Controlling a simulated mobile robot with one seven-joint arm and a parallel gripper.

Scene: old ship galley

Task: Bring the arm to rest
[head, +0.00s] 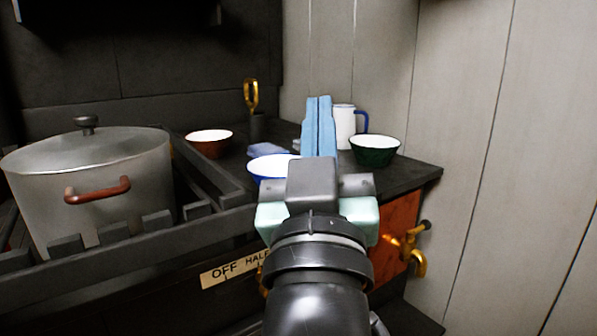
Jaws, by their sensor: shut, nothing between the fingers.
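My gripper (318,99) stands in the middle of the head view, with its two light blue fingers pointing up and away from me. The fingers lie side by side, shut with nothing between them. My gripper appears in front of the right part of the dark stove top (415,172). I cannot tell how high the fingers are above the surface.
A large lidded pot (95,170) stands left behind a dark rail (160,238). Around my gripper are a red-brown bowl (209,146), a white mug (344,128) with a blue handle and a green bowl (375,152). A brass tap (418,262) juts out lower right. A pale wall (450,110) closes the right.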

